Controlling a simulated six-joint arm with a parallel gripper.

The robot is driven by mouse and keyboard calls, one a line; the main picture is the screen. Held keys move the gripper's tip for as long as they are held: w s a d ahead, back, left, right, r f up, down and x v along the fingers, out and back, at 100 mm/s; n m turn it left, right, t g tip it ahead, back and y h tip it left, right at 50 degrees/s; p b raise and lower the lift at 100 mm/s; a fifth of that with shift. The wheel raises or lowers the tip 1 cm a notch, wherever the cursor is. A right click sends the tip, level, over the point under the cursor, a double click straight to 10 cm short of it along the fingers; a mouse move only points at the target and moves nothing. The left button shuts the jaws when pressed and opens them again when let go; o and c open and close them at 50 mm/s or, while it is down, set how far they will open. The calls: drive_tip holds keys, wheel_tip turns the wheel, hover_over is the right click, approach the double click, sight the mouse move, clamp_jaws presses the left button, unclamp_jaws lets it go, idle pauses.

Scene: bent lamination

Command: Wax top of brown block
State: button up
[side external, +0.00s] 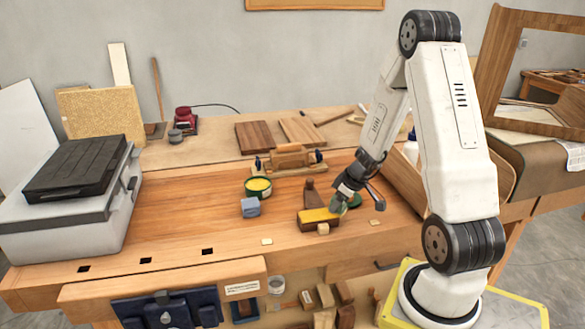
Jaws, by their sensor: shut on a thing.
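My gripper (342,198) is at the right end of the block, shut on a small grey-green pad (337,204). The pad is low over the block's right end; I cannot tell whether it touches the top. The jaws partly hide the pad. An open green tin (258,190) with yellow wax inside stands left and behind the block.
A blue-grey block (251,207) sits in front of the tin. A wooden clamp-like fixture (290,158) stands behind.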

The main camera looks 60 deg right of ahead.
drive_tip(key=shift+w+a, duration=4.25)
drive_tip(key=shift+s+d, duration=4)
drive_tip(key=shift+s+d+r, duration=0.1)
drive_tip(key=shift+s+r, duration=0.05)
drive_tip(key=shift+r, duration=0.45)
drive_tip(key=shift+s+d+r, duration=0.1)
drive_tip(key=shift+r, duration=3.35)
